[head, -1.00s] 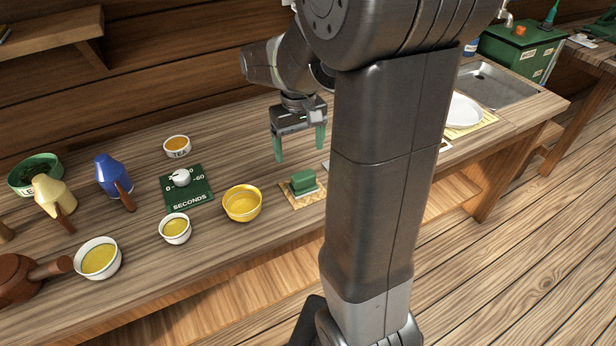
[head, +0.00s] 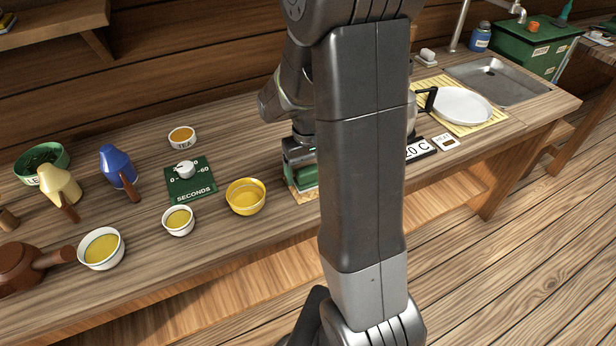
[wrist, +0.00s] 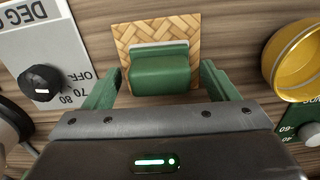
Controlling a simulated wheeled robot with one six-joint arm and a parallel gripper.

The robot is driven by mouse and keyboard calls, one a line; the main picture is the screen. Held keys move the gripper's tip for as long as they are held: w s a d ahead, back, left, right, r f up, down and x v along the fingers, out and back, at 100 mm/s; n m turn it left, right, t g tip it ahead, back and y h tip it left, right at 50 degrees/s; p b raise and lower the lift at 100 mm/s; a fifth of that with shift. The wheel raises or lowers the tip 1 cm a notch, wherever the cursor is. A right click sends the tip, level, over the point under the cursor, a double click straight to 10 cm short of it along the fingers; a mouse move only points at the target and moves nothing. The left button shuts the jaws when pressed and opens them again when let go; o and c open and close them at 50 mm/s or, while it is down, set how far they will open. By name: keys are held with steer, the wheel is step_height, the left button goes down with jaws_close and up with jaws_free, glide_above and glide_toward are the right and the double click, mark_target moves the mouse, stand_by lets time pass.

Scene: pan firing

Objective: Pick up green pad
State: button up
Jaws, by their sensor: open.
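The green pad (wrist: 160,76) lies on a small woven mat (wrist: 190,27) in the wrist view, with a pale strip along its far edge. My gripper (wrist: 158,82) is open, with one green finger on each side of the pad and a visible gap to it. In the head view my gripper (head: 302,170) is down at the mat, and my own arm covers part of it. The green pad is mostly hidden there.
A yellow bowl (head: 246,196) stands just left of the mat, and a seconds dial (head: 190,180) is beyond it. A grey panel with a black knob (wrist: 41,83) is on the other side. A white plate (head: 463,105) lies near the sink (head: 497,80).

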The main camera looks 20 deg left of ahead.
mark_target(308, 169)
steer(key=shift+c, duration=0.4)
steer(key=c, duration=1)
steer(key=shift+r, duration=0.1)
step_height(308, 169, up, 10)
steer(key=shift+f, duration=0.1)
steer(key=shift+o, duration=1.2)
steer(key=shift+c, duration=0.6)
